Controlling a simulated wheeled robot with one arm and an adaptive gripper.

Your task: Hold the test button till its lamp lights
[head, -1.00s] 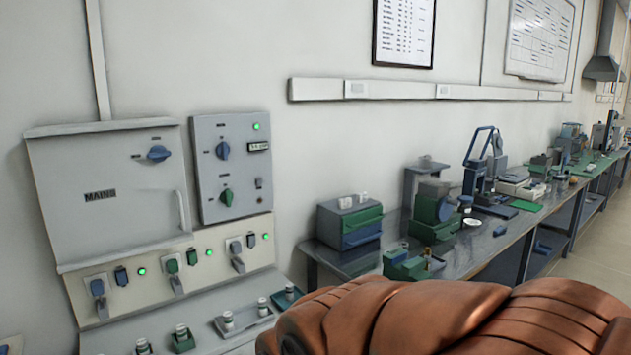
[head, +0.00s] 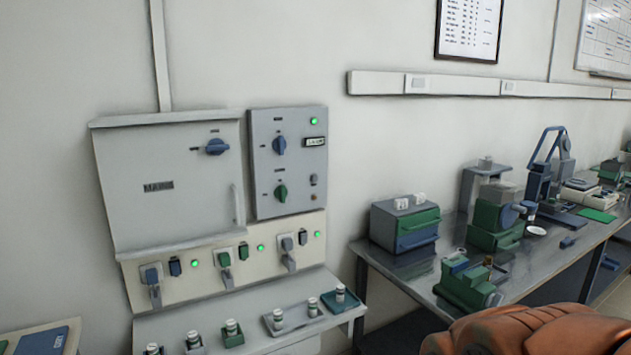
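A grey control panel (head: 262,187) hangs on the wall beside the mains cabinet (head: 165,215). It has a blue knob (head: 279,145), a green knob (head: 281,193), a lit green lamp (head: 313,121) and a small display (head: 315,142). A small dark switch (head: 313,180) and a tiny brownish round part (head: 314,197) sit at its lower right. I cannot tell which part is the test button or which lamp belongs to it. My gripper is out of view; only a copper-coloured part of my arm shows at the bottom right, well away from the panel.
Below, a cream strip (head: 212,282) carries plugs, switches and lit green lamps. A shelf (head: 225,350) holds several small jars and a tray (head: 299,323). At right, a metal bench (head: 385,270) bears drawer boxes (head: 404,224) and instruments.

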